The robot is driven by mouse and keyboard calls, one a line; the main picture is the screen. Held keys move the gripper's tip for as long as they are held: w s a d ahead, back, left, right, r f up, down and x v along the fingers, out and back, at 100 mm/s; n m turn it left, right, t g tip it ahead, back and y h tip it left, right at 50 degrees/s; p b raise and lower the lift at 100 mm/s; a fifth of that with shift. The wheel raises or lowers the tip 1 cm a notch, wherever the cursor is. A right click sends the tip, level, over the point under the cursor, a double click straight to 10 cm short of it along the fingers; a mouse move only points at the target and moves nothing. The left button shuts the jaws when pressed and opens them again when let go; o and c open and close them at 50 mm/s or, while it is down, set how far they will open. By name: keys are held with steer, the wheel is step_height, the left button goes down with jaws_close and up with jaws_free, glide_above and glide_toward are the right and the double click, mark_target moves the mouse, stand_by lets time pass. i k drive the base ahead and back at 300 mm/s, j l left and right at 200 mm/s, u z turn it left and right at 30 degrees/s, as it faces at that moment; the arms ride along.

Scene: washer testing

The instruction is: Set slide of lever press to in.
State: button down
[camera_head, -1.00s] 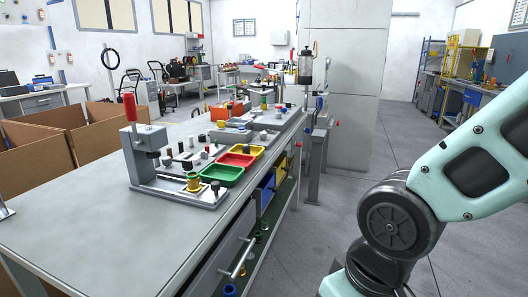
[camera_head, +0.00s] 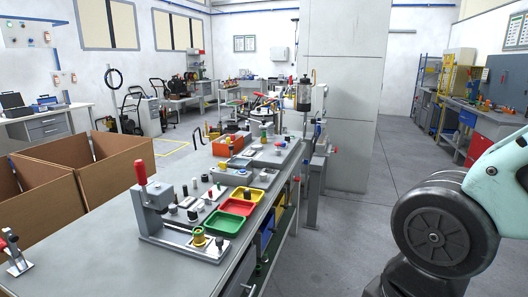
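The lever press (camera_head: 151,208) stands upright on the near part of the grey workbench, left of centre. It has a grey frame on a flat base plate and a red-gripped lever (camera_head: 140,171) that points up. I cannot tell the position of its slide at this size. A small yellow and dark part (camera_head: 198,236) stands on the front of the base plate. My gripper is out of view; only a dark joint and a pale green link of my arm show at the lower right, apart from the press.
Green (camera_head: 222,223), red and yellow trays sit right of the press on the workbench (camera_head: 120,262). A small red-handled clamp (camera_head: 15,255) stands at the left front. Cardboard boxes (camera_head: 125,170) lie beyond the bench. The floor (camera_head: 385,180) on the right is open.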

mark_target(217, 248)
steer(key=i+j+u, duration=0.3)
steer(key=u, duration=0.15)
steer(key=i+j+u, duration=0.4)
